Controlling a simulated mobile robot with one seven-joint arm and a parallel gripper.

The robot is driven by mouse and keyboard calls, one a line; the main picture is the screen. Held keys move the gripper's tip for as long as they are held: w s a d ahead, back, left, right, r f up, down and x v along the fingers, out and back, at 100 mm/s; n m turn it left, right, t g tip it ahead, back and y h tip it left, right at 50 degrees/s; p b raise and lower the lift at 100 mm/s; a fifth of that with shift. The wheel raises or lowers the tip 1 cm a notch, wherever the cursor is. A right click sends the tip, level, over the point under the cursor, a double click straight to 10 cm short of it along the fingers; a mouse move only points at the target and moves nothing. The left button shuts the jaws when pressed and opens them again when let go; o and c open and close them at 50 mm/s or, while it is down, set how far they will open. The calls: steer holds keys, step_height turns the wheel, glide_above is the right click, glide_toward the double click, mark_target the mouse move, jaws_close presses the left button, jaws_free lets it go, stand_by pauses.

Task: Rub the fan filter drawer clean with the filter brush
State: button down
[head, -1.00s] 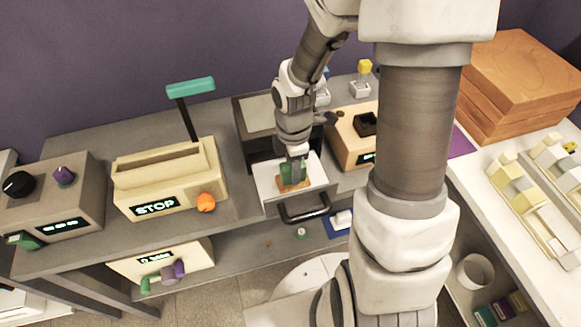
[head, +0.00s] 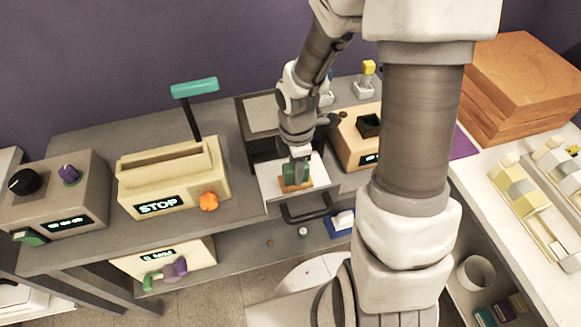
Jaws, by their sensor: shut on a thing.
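The fan filter drawer (head: 270,192) is a white-lined tray pulled out from a dark box (head: 246,118) at the middle of the grey bench. It has a dark bar handle (head: 309,216) on its front. My gripper (head: 297,176) points down into the drawer and is shut on the filter brush (head: 293,185), which has a green upper part and an orange-tan lower part. The brush is down in the drawer, at or very near its floor. My gripper and wrist hide part of the brush and the drawer's back.
A cream box with a STOP display (head: 173,178) and a teal-topped lever (head: 194,87) stands left of the drawer. A tan box (head: 352,150) stands close on its right. A grey knob box (head: 58,195) is far left. Wooden boards (head: 520,85) are stacked at right.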

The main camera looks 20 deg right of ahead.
step_height(320, 180, up, 5)
steer(key=p, duration=0.5)
steer(key=shift+r, duration=0.15)
stand_by(0.4)
